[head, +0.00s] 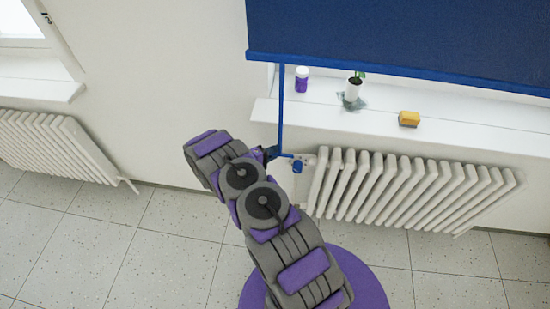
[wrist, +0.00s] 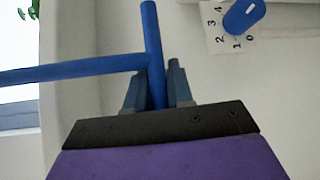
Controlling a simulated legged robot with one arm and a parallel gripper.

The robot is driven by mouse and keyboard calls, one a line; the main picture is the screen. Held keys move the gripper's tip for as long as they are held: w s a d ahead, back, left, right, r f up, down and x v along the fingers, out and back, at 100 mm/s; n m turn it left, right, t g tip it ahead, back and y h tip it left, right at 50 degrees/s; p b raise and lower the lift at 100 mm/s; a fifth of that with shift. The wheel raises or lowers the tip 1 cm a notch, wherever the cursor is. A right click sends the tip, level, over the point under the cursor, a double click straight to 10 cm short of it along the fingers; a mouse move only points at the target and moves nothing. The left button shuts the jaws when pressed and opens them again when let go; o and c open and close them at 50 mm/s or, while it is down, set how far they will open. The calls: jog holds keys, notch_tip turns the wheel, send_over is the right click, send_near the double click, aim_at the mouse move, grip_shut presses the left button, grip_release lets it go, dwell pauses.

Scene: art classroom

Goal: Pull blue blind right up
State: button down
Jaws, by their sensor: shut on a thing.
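The blue blind (head: 400,40) hangs in front of the window at the upper right in the head view. Its bottom edge is a little above the sill, and its top is out of view. A thin blue pull rod (head: 281,110) hangs from near its lower left corner, with a crossbar near the lower end. My gripper (head: 270,153) is at that lower end, beside the radiator.
A white radiator (head: 400,190) with a blue knob (head: 297,166) stands right of my gripper. On the sill (head: 470,118) are a purple jar (head: 302,80), a potted plant (head: 353,88) and a yellow sponge (head: 409,118). Another radiator (head: 55,145) is at left. The tiled floor between is clear.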

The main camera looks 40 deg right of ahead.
notch_tip(320, 180, up, 9)
jog(key=p, duration=0.1)
jog(key=shift+f, duration=0.15)
jog(key=c, duration=1.1)
grip_release()
jog(key=w+a+r+p, duration=0.1)
jog(key=a+r, duration=0.1)
jog(key=a, duration=1.5)
jog(key=shift+w+a+p, duration=0.15)
jog(key=shift+w+p, duration=0.15)
jog(key=shift+p, duration=0.1)
jog(key=shift+r, duration=0.1)
